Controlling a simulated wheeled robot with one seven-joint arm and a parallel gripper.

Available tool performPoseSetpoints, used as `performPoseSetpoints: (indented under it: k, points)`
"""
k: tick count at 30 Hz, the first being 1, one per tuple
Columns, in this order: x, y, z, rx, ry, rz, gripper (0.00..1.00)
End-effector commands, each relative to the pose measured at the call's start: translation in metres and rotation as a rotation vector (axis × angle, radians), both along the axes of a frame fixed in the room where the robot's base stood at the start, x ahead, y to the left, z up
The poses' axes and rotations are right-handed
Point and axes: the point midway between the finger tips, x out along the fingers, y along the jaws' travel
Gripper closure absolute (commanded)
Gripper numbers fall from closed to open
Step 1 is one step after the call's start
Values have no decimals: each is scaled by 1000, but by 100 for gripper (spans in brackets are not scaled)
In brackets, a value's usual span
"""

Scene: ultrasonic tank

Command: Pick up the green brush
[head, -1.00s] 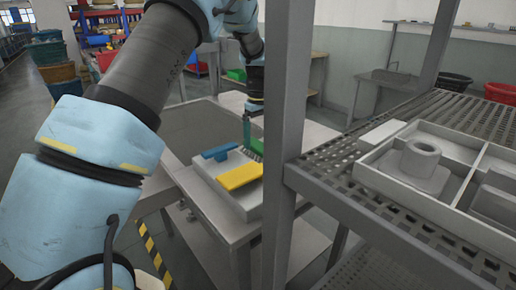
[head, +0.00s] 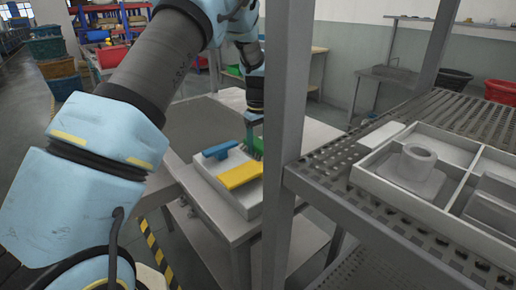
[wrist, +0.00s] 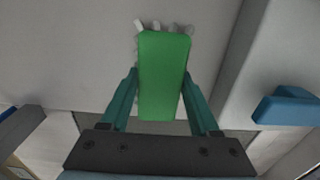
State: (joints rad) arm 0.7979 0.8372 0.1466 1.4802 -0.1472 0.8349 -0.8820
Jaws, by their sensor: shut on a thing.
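The green brush (wrist: 164,75) is between the two teal fingers of my gripper (wrist: 160,82) in the wrist view, with pale bristle tufts showing past its far end. My gripper is shut on it. In the head view, my gripper (head: 251,128) points down over the white tray (head: 247,204), and the green brush (head: 257,146) shows at its tips, partly hidden by a grey post. I cannot tell whether the brush is clear of the tray.
A blue brush (head: 220,149) and a yellow brush (head: 240,175) lie in the tray, close left of and in front of my gripper. A grey upright post (head: 285,130) stands close on the right, beside a perforated shelf (head: 330,172) holding a divided grey tray (head: 400,199).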

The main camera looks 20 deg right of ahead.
Motion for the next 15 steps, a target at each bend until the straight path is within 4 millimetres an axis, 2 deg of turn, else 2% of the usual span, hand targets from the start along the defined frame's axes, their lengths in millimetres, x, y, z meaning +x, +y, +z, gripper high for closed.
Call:
performPoseSetpoints:
  k: [1,11,15]
  points:
    - [0,0,0,0,0,0,62]
    - [0,0,0,0,0,0,99]
    - [0,0,0,0,0,0,100]
